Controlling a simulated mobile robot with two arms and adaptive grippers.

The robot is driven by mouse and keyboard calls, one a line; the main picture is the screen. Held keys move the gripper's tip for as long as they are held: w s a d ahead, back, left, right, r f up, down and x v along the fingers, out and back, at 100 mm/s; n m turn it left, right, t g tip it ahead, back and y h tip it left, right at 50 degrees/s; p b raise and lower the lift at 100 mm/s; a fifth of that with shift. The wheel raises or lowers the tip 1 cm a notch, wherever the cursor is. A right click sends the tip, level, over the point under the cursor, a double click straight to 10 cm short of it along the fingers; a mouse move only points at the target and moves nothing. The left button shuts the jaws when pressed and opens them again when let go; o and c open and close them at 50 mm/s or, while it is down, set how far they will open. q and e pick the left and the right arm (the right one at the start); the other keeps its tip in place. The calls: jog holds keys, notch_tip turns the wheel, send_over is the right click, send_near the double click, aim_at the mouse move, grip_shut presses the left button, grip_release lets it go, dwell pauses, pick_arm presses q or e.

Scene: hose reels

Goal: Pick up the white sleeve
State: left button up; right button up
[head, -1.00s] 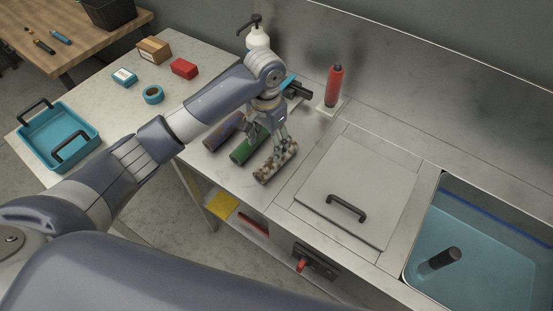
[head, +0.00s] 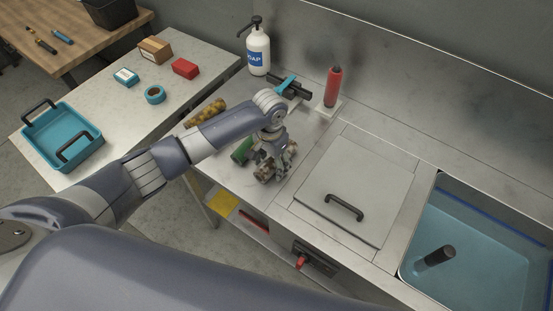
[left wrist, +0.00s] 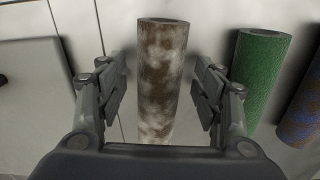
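The white sleeve (left wrist: 161,75), a tube mottled with brown patches, lies on the steel counter. In the left wrist view it runs lengthwise between the two fingers of my left gripper (left wrist: 157,100), which are open with a gap on each side. In the head view my left gripper (head: 270,170) is low over this sleeve and hides much of it. My right gripper is not in view.
A green sleeve (left wrist: 262,75) lies close beside it, then a blue-brown one (left wrist: 303,110). A yellow-brown sleeve (head: 206,112) lies farther left. A red bottle (head: 333,87), soap bottle (head: 258,52), lidded panel (head: 360,190) and water basin (head: 480,255) are around.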

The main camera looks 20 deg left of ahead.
pick_arm(q)
jog(key=c, duration=1)
jog(key=shift+r, duration=0.15)
